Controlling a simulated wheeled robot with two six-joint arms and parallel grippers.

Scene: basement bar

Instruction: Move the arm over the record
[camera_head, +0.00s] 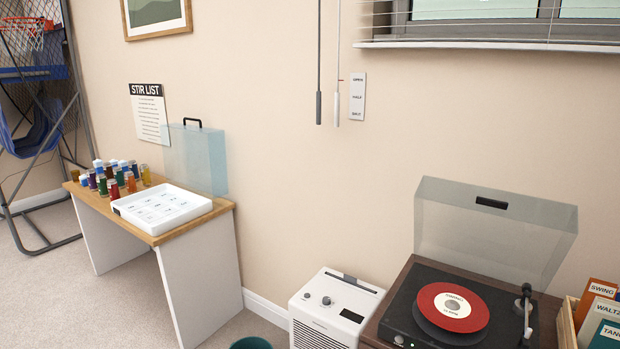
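A red record (438,304) with a pale label lies on the black turntable (476,283) at the lower right. The player's clear lid (497,230) is raised. The tonearm (525,308) is at the right side of the deck, off to the side of the record. Neither of my grippers is in view.
A white boxy appliance (331,310) stands left of the player. A crate of record sleeves (598,308) is close on its right. A wooden-topped table (86,193) with a white tray and several small bottles stands at the left. Two pull cords (319,107) hang from above.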

